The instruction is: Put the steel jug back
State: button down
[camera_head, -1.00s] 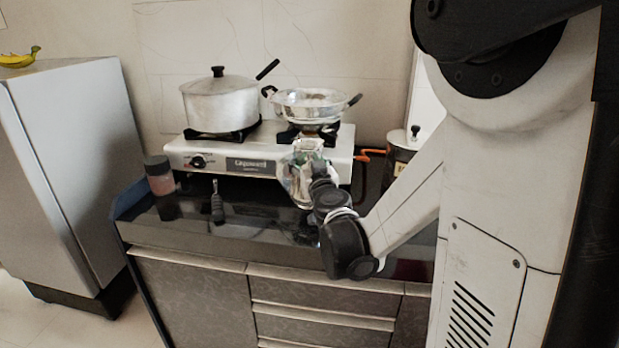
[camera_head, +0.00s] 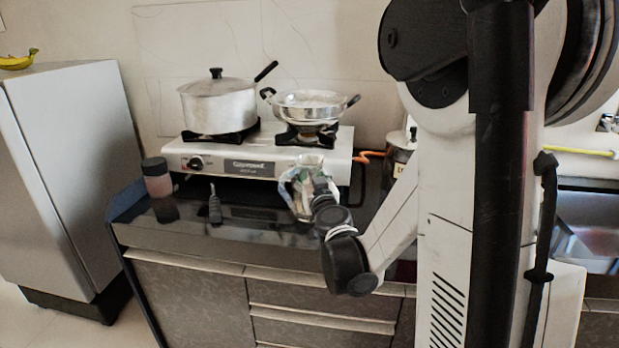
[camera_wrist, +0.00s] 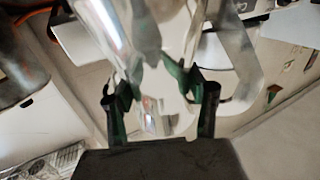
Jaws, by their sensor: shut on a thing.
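The steel jug (camera_head: 299,190) is shiny and stands out in front of the stove, at or just above the dark counter; I cannot tell whether it touches the counter. In the wrist view the jug's bright, mirror-like body (camera_wrist: 150,35) fills the upper middle, with a broad curved handle to its right. My gripper (camera_head: 318,186) reaches it from the front right. Its two dark fingers with green pads, seen in the wrist view (camera_wrist: 160,95), are closed on either side of the jug. The arm hides part of the jug's right side.
Behind the jug is a two-burner stove (camera_head: 226,160) with a lidded pot (camera_head: 217,108) and a shiny pan (camera_head: 308,107). A jar (camera_head: 157,178) and a dark utensil (camera_head: 214,205) are on the left counter. A steel canister (camera_head: 399,158) stands at right, and a sink (camera_head: 592,235) farther right.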

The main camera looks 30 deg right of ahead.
jog(key=shift+f, duration=0.15)
jog(key=c, duration=0.8)
grip_release()
jog(key=shift+o, duration=0.2)
